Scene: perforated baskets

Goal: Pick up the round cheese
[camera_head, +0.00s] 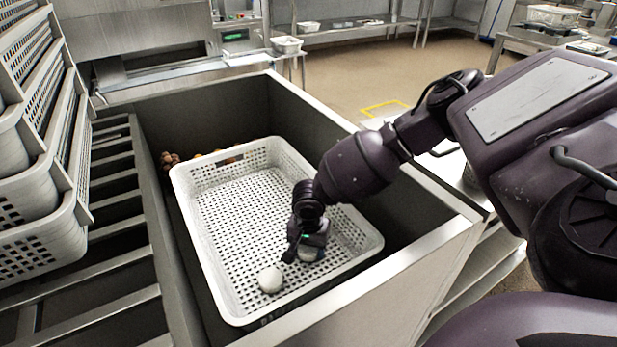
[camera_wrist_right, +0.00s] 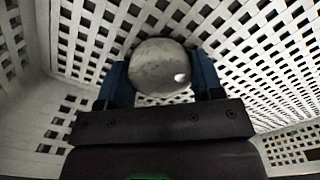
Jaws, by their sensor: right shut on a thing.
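My right gripper (camera_head: 305,247) is low inside the white perforated basket (camera_head: 205,255), near its front end. In the right wrist view its two blue fingers (camera_wrist_right: 162,75) are on either side of a pale, round cheese (camera_wrist_right: 158,62), shut on it. My left gripper is not in view.
The basket sits in a deep metal bin (camera_head: 430,245) with raised walls. Reddish-brown round things (camera_head: 169,160) lie beyond the basket's far left corner. Stacked white baskets (camera_head: 40,190) stand at the left, by a slatted metal rack (camera_head: 120,260). Most of the basket floor is bare.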

